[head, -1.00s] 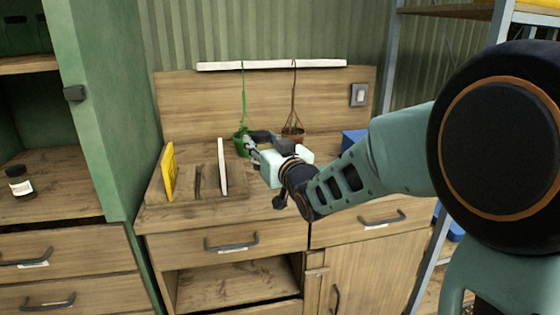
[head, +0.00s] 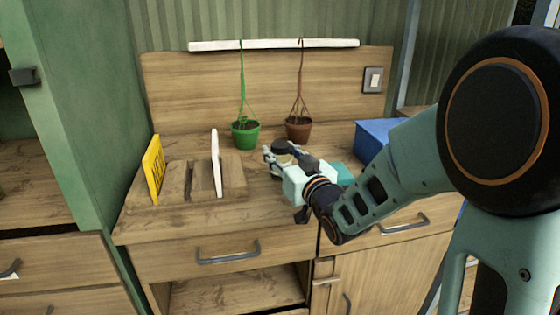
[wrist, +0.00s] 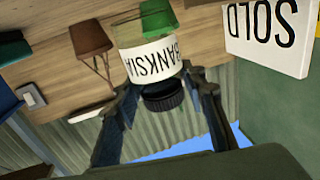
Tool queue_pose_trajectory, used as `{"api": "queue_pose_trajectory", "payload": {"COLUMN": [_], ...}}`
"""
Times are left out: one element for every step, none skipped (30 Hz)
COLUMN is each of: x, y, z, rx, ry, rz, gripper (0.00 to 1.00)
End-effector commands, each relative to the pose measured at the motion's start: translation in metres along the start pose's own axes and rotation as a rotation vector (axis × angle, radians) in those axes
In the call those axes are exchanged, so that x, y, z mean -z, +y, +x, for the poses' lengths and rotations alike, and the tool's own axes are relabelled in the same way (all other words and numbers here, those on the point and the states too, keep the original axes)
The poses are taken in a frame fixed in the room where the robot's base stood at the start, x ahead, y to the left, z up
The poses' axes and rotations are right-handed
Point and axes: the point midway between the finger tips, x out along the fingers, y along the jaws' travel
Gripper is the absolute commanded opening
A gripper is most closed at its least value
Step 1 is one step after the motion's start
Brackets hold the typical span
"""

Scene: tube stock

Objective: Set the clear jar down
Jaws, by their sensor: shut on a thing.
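The clear jar (head: 282,147) has a black lid and shows at the end of my arm in the head view, partly covered by my gripper. In the wrist view the jar (wrist: 150,55) appears upside down, with a white BANKSIA label and its black lid pointing down the picture. My gripper (head: 278,157) is shut on the jar, with one finger on either side near the lid in the wrist view (wrist: 160,85). The jar is over the wooden worktop (head: 170,224), in front of the hanging pots. I cannot tell whether its base touches the worktop.
A green pot (head: 245,135) and a brown pot (head: 298,129) hang behind the jar. A white SOLD sign (head: 216,165) and a yellow sign (head: 153,170) stand to the left. A blue box (head: 372,138) is at the right. Bare worktop lies in front of the signs.

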Motion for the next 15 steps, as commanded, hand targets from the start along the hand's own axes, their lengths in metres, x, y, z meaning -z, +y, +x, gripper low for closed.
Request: {"api": "queue_pose_trajectory", "payload": {"x": [-0.016,-0.021,-0.024,-0.025,-0.025,-0.024,-0.023,-0.023,-0.023,-0.023,-0.023,-0.023,-0.024,-0.025,-0.027], "y": [0.001,0.001,0.002,0.002,0.002,0.002,0.002,0.002,0.002,0.002,0.002,0.002,0.002,0.002,0.002], "z": [-0.004,-0.006,-0.007,-0.008,-0.009,-0.009,-0.009,-0.009,-0.009,-0.009,-0.009,-0.009,-0.009,-0.009,-0.009], "rx": [-0.001,-0.001,0.0,0.0,0.0,0.0,0.0,0.001,0.0,0.001,0.001,0.001,0.001,0.001,0.001], "ry": [-0.002,-0.003,-0.002,-0.001,0.0,0.001,0.001,0.001,0.001,0.001,0.001,0.001,0.0,0.0,0.0], "rz": [0.001,0.001,0.001,0.0,0.0,0.0,0.0,0.0,0.0,0.0,0.0,0.0,0.0,0.0,0.0], "gripper": [0.09,0.09,0.09,0.09,0.09,0.09,0.09,0.09,0.09,0.09,0.09,0.09,0.09,0.09,0.09]}}
